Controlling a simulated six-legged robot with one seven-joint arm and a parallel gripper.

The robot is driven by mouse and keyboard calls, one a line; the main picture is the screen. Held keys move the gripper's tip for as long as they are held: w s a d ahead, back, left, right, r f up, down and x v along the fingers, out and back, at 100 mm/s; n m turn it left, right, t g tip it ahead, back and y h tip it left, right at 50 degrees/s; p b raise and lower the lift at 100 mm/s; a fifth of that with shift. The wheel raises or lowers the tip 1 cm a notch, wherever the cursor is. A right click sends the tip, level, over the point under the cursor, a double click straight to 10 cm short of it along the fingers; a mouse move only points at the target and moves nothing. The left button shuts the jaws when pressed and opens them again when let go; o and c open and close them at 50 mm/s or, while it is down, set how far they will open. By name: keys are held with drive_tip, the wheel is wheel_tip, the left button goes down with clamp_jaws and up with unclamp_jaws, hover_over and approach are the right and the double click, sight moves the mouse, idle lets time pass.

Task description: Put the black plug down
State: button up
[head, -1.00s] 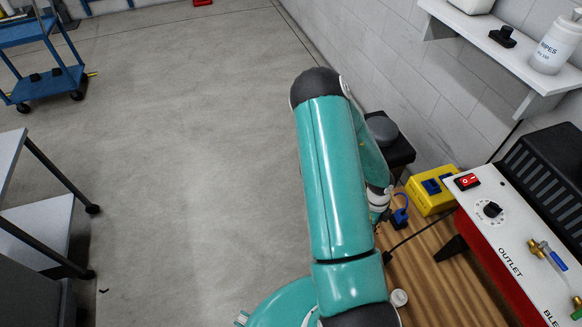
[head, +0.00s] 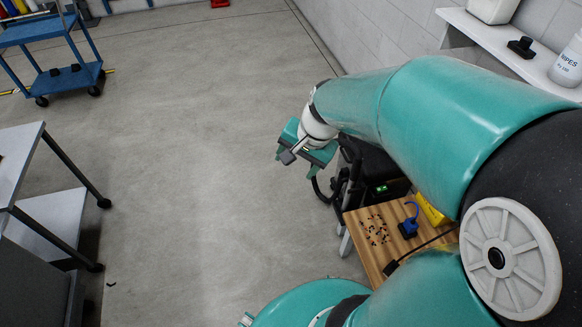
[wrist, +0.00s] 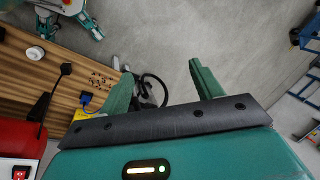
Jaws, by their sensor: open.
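The black plug (head: 391,267) lies on the wooden bench top (head: 368,250), with its black cable running off to the right. The wrist view also shows the black plug (wrist: 66,69), resting on the bench to the left of my fingers. My gripper (head: 296,163) is past the far left edge of the bench, above the floor, and apart from the plug. In the wrist view its two green fingers (wrist: 163,80) stand wide apart with nothing gripped between them.
A blue plug (head: 408,229) with a blue cable stands on the bench near a yellow box (head: 432,212). Small dark bits (head: 376,228) lie scattered there. A dark machine with a green light (head: 382,188) sits behind the bench. Open floor (head: 190,170) lies to the left.

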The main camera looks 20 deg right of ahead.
drive_tip(key=s+a+r+n+t+h, duration=0.2)
drive_tip(key=s+a+r+n, duration=0.3)
drive_tip(key=s+r+n, duration=0.4)
drive_tip(key=shift+s+a+r+n, duration=0.35)
drive_tip(key=shift+a+r+n, duration=0.05)
drive_tip(key=shift+r, duration=0.55)
drive_tip(key=c, duration=0.6)
drive_tip(key=shift+d, duration=0.1)
drive_tip(key=shift+c, duration=0.2)
